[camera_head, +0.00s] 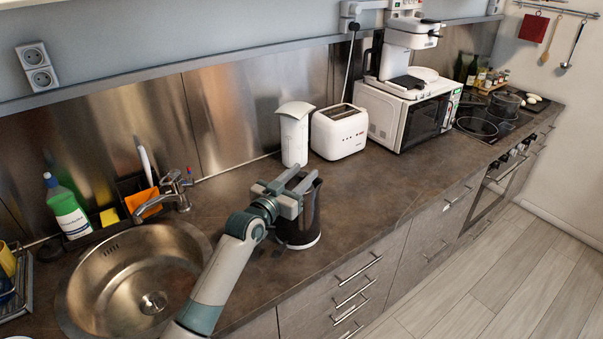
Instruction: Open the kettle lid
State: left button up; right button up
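The kettle (302,222) is dark with a pale base and stands upright on the brown counter, right of the sink. My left gripper (302,179) is over the kettle's top, reaching in from the lower left. Its two grey fingers look spread, with a gap between them over the dark top. The gripper covers much of the lid, so I cannot tell whether the lid is raised or whether the fingers touch it. My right gripper is not in view.
A white dispenser-like object (294,138) and a white toaster (340,131) stand behind the kettle. A microwave (407,112) is farther right. The sink (135,280) and faucet (178,190) are left. The counter (385,185) right of the kettle is clear.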

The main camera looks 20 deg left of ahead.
pick_arm(q)
grip_shut()
